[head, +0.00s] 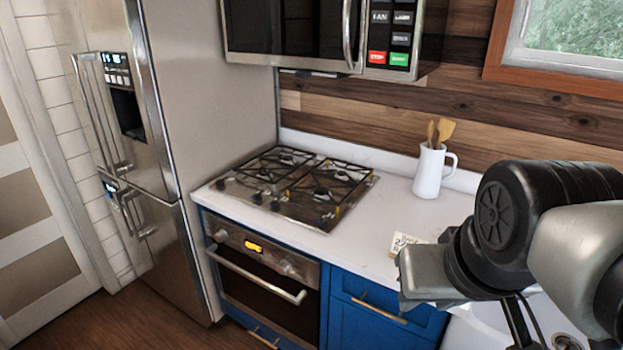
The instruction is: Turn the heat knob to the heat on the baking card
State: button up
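The oven (258,288) is set in the blue cabinets under the cooktop. Its steel front panel has a knob (221,236) at the left, a lit amber display (252,246) in the middle and another knob (289,267) at the right. I cannot read the knob markings or tell which knob sets the heat. A small pale card (402,243), likely the baking card, is on the white counter near the front edge. Its print is too small to read. My gripper (404,280) is at the right, in front of the counter and close to the card. Its fingers cannot be made out.
A gas cooktop (297,187) is on the counter above the oven. A white jug (431,172) with wooden utensils stands at the back. A steel fridge (150,190) is left of the oven. The oven door has a protruding handle (255,277). Floor shows at the lower left.

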aim_at(284, 267)
jog(key=u, duration=0.7)
jog(key=i+j+z, duration=0.2)
jog(key=j, duration=0.15)
jog(key=z, duration=1.05)
jog(key=u, duration=0.95)
jog(key=j+z, duration=0.2)
jog(key=j, duration=0.3)
jog(key=k+j+z, duration=0.2)
jog(key=j, duration=0.35)
jog(key=i, duration=0.1)
